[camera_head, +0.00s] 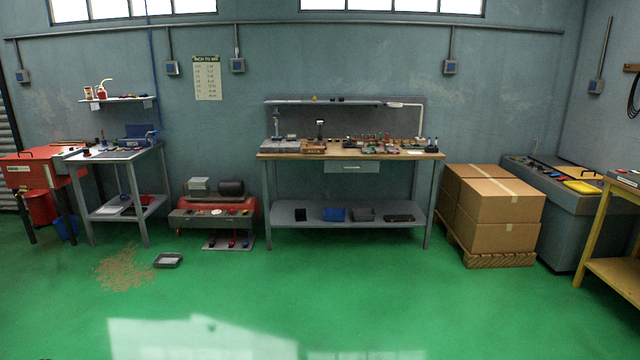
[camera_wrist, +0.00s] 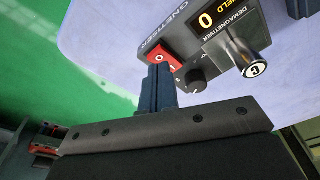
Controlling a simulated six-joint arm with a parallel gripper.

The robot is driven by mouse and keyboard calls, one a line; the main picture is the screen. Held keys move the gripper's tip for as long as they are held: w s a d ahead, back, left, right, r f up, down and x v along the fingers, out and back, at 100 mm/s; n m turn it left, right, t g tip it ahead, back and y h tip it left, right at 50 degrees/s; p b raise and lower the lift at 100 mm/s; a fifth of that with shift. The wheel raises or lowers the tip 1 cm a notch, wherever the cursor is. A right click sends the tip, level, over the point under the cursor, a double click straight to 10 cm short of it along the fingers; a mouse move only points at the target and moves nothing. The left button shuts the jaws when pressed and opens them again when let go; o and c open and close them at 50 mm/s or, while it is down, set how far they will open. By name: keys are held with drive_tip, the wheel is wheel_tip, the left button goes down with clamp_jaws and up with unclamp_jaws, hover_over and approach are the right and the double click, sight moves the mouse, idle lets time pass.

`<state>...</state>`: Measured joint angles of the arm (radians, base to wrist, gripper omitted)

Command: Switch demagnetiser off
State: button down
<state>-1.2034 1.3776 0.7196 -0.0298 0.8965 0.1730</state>
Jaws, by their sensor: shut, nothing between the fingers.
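The fingers hide part of the switch's surroundings. My gripper is not seen in the head view.
A black round knob (camera_wrist: 196,82) sits just right of the switch. A shiny-ended black cylinder marked C (camera_wrist: 249,62) stands further right. Green floor shows left of the pale surface. In the head view, a workbench (camera_head: 350,154) stands against the wall and boxes (camera_head: 500,205) sit right.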

drive_tip(key=shift+f, duration=0.8)
idle(0.4)
drive_tip(key=shift+r, duration=3.5)
drive_tip(key=shift+f, duration=0.1)
wheel_tip(320, 180, down, 7)
drive_tip(key=shift+r, duration=0.2)
